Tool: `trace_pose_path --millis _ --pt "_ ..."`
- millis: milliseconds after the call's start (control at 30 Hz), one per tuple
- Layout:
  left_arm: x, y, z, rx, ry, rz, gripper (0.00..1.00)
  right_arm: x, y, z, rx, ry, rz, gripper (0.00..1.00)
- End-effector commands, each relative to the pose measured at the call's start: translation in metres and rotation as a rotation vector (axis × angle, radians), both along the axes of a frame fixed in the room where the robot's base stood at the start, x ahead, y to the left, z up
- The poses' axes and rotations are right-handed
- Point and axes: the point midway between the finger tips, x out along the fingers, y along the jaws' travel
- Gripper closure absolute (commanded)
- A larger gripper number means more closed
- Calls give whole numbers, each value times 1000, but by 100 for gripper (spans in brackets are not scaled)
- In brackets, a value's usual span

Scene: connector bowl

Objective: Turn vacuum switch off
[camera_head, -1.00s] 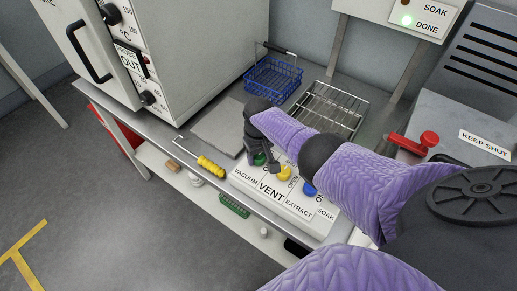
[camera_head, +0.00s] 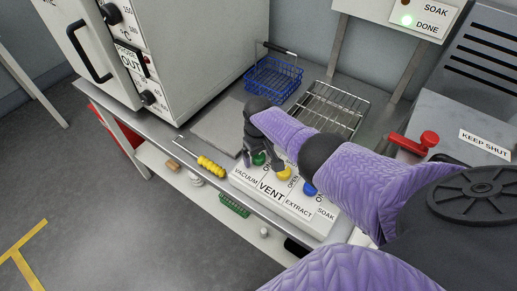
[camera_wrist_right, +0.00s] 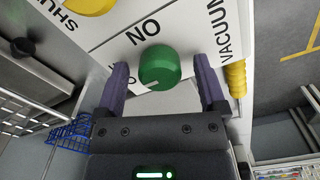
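The green vacuum knob (camera_head: 259,158) is on the white switch panel (camera_head: 318,228), by the VACUUM label (camera_head: 246,175). In the right wrist view the green knob (camera_wrist_right: 160,67) shows a white pointer mark on its lower edge, and an upside-down ON label (camera_wrist_right: 143,32) lies beyond it. My right gripper (camera_wrist_right: 163,88) is open, with one finger on each side of the knob and a visible gap to each. In the head view my right gripper (camera_head: 256,160) is down at this knob. My left gripper is not in view.
A yellow knob (camera_head: 284,173) and a blue knob (camera_head: 309,188) sit beside the green one. A yellow-handled tool (camera_head: 211,167) lies near the bench edge. A blue basket (camera_head: 273,78) and a wire rack (camera_head: 333,108) stand behind. A red handle (camera_head: 407,145) is to the right.

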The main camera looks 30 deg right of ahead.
Motion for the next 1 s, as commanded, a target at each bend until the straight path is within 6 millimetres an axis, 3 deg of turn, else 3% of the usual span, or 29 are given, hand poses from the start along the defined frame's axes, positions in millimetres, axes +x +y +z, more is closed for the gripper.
trace_pose_path --millis 233,433,600,1000 --pt "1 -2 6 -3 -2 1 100 0 0 7 0 0 -1 10" --pt "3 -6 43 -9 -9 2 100 0 -1 61 -1 -3 0 10" --pt "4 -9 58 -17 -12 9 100 0 0 92 -1 -1 0 10" --pt "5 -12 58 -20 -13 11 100 0 0 99 0 1 -1 10"
